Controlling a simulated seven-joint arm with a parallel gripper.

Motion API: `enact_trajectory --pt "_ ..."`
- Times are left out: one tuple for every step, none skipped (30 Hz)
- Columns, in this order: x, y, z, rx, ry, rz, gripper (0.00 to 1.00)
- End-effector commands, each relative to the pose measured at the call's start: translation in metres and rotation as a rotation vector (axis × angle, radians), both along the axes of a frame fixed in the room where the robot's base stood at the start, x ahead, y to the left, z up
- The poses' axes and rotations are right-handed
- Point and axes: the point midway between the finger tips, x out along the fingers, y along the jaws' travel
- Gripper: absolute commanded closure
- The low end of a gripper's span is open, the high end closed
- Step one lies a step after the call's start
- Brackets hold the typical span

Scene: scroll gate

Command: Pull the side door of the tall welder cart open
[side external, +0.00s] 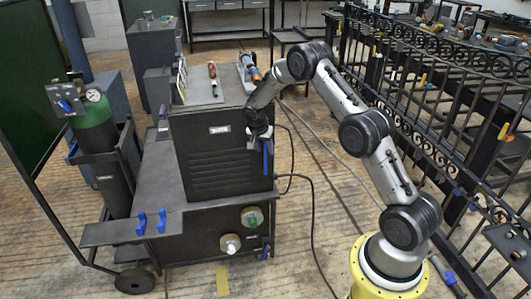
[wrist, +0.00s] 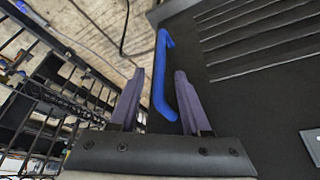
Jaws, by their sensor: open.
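The tall welder cart (side external: 181,190) stands left of my arm, a dark cabinet on a wheeled base. Its louvred side door (side external: 222,152) faces the camera and looks shut; its dark slotted panel also fills the right of the wrist view (wrist: 255,85). A blue bar handle (side external: 266,160) runs upright near the door's right edge. My gripper (side external: 263,135) is at the handle's upper part. In the wrist view, my open gripper (wrist: 157,75) has the blue handle (wrist: 161,70) between its two fingers, nearer the right finger. I cannot tell whether that finger touches it.
A green gas cylinder (side external: 94,128) stands on the cart's left. Tools lie on the cart's top (side external: 205,85). A dark cable (side external: 311,215) runs over the floor beside the cart. A black scroll gate (side external: 430,75) stands at the right.

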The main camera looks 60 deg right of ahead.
Motion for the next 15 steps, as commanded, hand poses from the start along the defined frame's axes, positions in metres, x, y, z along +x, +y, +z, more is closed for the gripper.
enact_trajectory --pt "0.000 -0.003 -0.007 0.001 0.002 -0.001 0.53" --pt "0.001 -0.004 -0.010 0.000 0.001 -0.001 0.53" --pt "0.001 -0.006 -0.014 0.000 0.000 -0.001 0.53" --pt "0.002 -0.007 -0.017 0.000 0.000 0.000 0.53" --pt "0.002 -0.008 -0.019 0.000 0.000 -0.001 0.53" --pt "0.002 -0.009 -0.021 -0.001 -0.001 -0.001 0.53" --pt "0.002 -0.009 -0.022 -0.001 -0.001 -0.001 0.53" --pt "0.002 -0.010 -0.023 -0.001 -0.001 -0.001 0.53" --pt "0.002 -0.010 -0.024 -0.001 -0.001 -0.001 0.53" --pt "0.002 -0.010 -0.025 -0.001 -0.001 -0.001 0.53" --pt "0.002 -0.010 -0.025 -0.001 -0.001 -0.001 0.53" --pt "0.002 -0.010 -0.025 -0.001 -0.001 -0.001 0.53" --pt "0.002 -0.011 -0.025 -0.001 -0.001 -0.001 0.53" --pt "0.002 -0.011 -0.025 -0.001 -0.001 -0.001 0.53" --pt "0.002 -0.010 -0.025 -0.001 -0.001 -0.001 0.53"
